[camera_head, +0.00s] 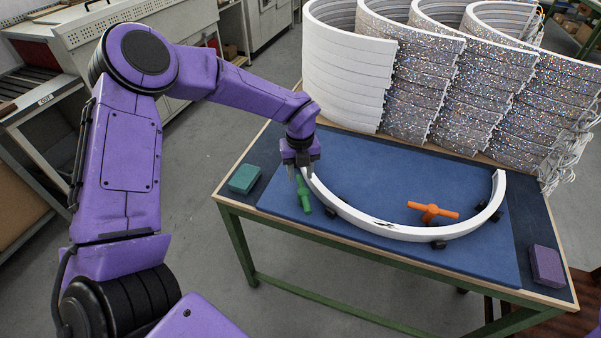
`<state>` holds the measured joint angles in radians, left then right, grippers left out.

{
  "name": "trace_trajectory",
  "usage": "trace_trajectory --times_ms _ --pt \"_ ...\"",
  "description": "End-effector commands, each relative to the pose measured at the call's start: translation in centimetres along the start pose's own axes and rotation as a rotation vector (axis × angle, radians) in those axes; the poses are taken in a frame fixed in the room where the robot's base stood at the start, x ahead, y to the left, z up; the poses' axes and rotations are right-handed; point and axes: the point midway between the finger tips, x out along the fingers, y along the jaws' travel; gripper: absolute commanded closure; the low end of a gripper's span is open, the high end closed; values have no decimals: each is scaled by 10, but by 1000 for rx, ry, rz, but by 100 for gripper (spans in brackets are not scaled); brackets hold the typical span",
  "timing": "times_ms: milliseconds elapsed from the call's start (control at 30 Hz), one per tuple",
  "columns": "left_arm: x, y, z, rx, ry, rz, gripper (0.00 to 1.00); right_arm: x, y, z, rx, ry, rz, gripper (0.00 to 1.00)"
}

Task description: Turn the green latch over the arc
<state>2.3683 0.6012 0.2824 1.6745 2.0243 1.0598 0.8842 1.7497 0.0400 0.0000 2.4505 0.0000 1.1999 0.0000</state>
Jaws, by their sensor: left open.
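The green latch (304,193) is at the left end of the white arc (400,233), on the blue mat of the table. Its bar runs roughly away from me, beside the arc's end. My left gripper (302,174) points down right at the far end of the latch, with its jaws open. I cannot tell whether its fingers touch the latch or the arc. An orange latch (432,211) stands at the arc's front right, its bar lying crosswise. My right gripper is not in view.
A teal block (244,178) lies at the table's left and a purple block (547,266) at its right corner. Small black blocks (438,245) sit along the arc. Stacked glittery arcs (420,80) stand behind.

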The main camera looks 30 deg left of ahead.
Motion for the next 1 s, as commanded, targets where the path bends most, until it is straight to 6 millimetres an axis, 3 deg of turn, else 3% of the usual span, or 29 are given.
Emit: trace_trajectory --times_ms 167,433,567,1000 --pt "19 0 0 2 0 2 57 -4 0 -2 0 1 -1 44" --pt "22 0 0 2 -1 1 57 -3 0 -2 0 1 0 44" --pt "22 0 0 2 -1 1 99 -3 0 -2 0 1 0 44" --pt "22 -2 0 54 -1 0 100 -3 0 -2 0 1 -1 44"
